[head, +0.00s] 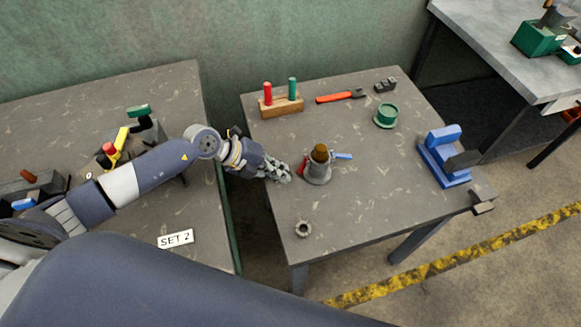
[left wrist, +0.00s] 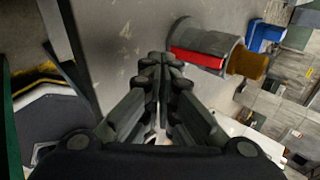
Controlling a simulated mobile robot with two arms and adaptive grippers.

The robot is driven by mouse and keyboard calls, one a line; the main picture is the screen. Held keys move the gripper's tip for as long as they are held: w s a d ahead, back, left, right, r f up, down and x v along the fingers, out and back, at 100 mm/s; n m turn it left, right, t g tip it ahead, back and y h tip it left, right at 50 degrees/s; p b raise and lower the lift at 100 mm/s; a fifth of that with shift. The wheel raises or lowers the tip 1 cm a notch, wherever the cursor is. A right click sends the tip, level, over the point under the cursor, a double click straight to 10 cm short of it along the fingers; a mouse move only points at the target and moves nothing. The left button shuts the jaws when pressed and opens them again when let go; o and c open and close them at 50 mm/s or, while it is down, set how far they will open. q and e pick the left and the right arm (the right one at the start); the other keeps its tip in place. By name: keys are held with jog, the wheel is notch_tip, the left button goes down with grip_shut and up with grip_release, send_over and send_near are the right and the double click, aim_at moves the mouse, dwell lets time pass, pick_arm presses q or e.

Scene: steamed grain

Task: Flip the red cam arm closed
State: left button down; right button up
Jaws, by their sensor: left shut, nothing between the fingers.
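A grey metal coupling (head: 317,173) stands upright near the left-middle of the right table, with a brown plug (head: 320,153) in its top. Its red cam arm (head: 303,165) shows on the left side, close to the body; its blue arm (head: 343,156) sticks out to the right. My left gripper (head: 288,174) is shut and empty just left of the red arm. In the left wrist view the shut fingertips (left wrist: 163,62) are near the red arm (left wrist: 197,60), which runs along the coupling (left wrist: 214,40); contact cannot be told. The brown plug (left wrist: 248,63) points right. My right gripper is not in view.
A metal ring (head: 303,229) lies near the table's front. Behind are a wooden block (head: 281,106) with red and green pegs, a red-handled tool (head: 340,96) and a green ring (head: 386,116). A blue fixture (head: 444,158) stands at right. A gap separates the tables.

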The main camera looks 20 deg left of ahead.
pick_arm(q)
jog(key=shift+w+d+f+p, duration=0.15)
jog(key=shift+w+d, duration=0.2)
jog(key=shift+d, duration=0.35)
jog(key=shift+w+d+f+p, duration=0.15)
jog(key=shift+w+d, duration=0.15)
jog(key=shift+d, duration=0.35)
jog(key=shift+w+d+f+p, duration=0.2)
jog(key=shift+d+f+p, duration=0.1)
jog(key=shift+p, duration=0.6)
jog(key=shift+d+f, duration=0.1)
jog(key=shift+f, duration=0.2)
jog(key=shift+r, duration=0.15)
